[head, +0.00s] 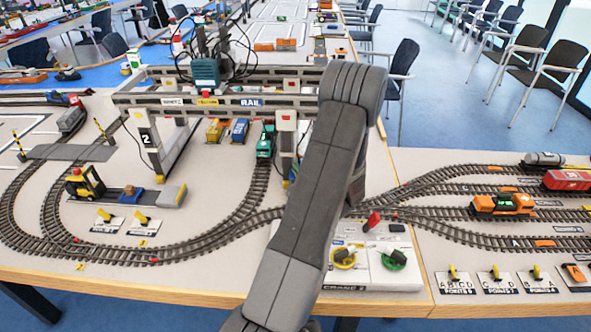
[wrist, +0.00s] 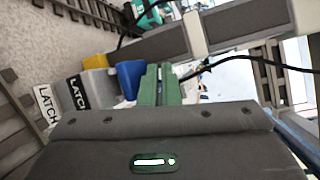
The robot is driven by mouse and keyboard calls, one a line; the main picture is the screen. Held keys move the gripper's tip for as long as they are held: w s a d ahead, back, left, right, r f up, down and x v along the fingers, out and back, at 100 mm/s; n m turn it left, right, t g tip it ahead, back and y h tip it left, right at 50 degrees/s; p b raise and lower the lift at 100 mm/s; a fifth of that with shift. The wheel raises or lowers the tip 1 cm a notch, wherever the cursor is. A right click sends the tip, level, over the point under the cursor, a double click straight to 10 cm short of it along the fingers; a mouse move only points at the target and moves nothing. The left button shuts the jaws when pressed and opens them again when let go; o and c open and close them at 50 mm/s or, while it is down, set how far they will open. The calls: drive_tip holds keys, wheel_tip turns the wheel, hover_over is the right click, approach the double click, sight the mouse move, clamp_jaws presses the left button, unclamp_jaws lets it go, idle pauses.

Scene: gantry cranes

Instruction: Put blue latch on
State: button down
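In the wrist view, a blue latch (wrist: 129,78) stands on a grey block with two LATCH labels, one white and one black. A yellow latch (wrist: 97,61) is on the same block to its left. I cannot tell which position either latch is in. My gripper (wrist: 160,70) has green fingers close together with nothing visible between them. The fingers are just right of the blue latch in the picture; whether they touch it is unclear. In the head view my arm hides the gripper and the latch block.
A grey RAIL gantry crane (head: 240,102) spans the tracks at the back. A white control panel (head: 378,268) with yellow and green knobs lies beside my arm. An orange locomotive (head: 502,204) is on the right tracks. A crane beam (wrist: 245,22) is close to the gripper.

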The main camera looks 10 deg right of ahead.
drive_tip(key=shift+w+f+b, duration=0.2)
drive_tip(key=shift+f+b, duration=0.15)
drive_tip(key=shift+b, duration=0.05)
idle(0.6)
drive_tip(key=shift+s+a+r, duration=0.2)
drive_tip(key=shift+s+r, duration=0.5)
drive_tip(key=shift+r, duration=0.1)
drive_tip(key=shift+s+a+r, duration=0.2)
drive_tip(key=shift+s+r, duration=0.5)
drive_tip(key=shift+r, duration=0.1)
drive_tip(key=shift+r, duration=0.1)
drive_tip(key=s+r, duration=0.1)
drive_tip(key=s+a+r, duration=0.1)
drive_tip(key=s+r, duration=0.1)
drive_tip(key=shift+s+r+b, duration=0.15)
drive_tip(key=shift+r+b, duration=0.05)
drive_tip(key=shift+b, duration=0.1)
